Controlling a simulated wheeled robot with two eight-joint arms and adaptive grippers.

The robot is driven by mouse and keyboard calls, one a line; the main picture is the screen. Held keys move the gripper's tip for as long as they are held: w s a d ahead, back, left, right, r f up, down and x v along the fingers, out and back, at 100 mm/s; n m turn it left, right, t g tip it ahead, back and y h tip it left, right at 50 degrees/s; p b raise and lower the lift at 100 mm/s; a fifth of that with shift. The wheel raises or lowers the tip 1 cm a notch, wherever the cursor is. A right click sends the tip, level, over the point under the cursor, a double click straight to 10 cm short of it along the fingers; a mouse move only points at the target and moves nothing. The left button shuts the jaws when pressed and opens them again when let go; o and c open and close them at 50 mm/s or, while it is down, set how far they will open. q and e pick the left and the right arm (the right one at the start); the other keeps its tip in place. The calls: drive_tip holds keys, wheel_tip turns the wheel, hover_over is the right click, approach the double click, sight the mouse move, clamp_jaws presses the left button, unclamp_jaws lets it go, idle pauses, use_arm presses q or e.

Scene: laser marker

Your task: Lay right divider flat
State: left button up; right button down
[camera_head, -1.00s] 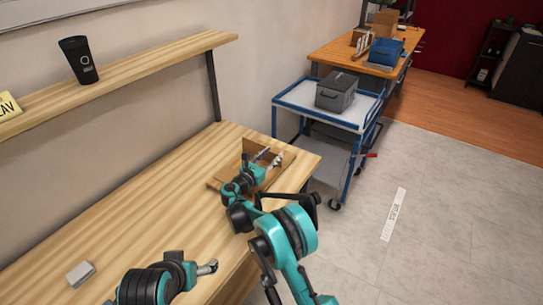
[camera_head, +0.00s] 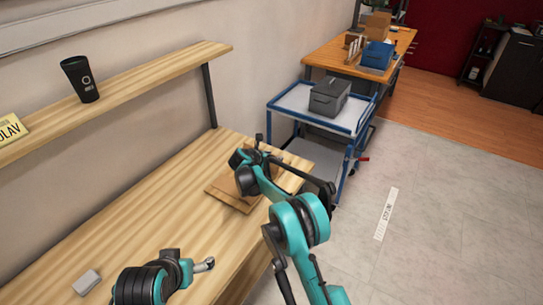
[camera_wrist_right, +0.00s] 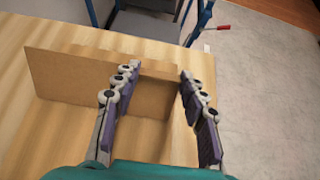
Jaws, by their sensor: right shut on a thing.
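My right gripper (camera_wrist_right: 160,74) has one finger on each side of a brown wooden piece, which I take to be the right divider (camera_wrist_right: 158,96). The fingers are shut on it, though the exact contact is hard to see. A broad thin brown panel (camera_wrist_right: 62,82) extends left behind the left finger. In the head view, the wooden holder (camera_head: 228,195) lies near the table's far right end, partly hidden by my right arm. The divider cannot be made out there. My left gripper (camera_head: 205,265) is low over the table's front; its jaw state is unclear.
The wooden table (camera_head: 130,215) is mostly clear left of the holder. A small grey block (camera_head: 87,282) lies at its front left. A shelf with a black cup (camera_head: 80,79) runs above. A blue cart with a grey box (camera_head: 329,97) stands beyond the table's right end.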

drive_tip(key=shift+w+d, duration=0.1)
drive_tip(key=shift+w, duration=0.05)
idle(0.3)
drive_tip(key=c, duration=0.8)
unclamp_jaws()
drive_tip(key=shift+f, duration=0.1)
drive_tip(key=shift+c, duration=0.2)
drive_tip(key=v, duration=1.2)
drive_tip(key=shift+r, duration=0.25)
drive_tip(key=shift+d, duration=0.2)
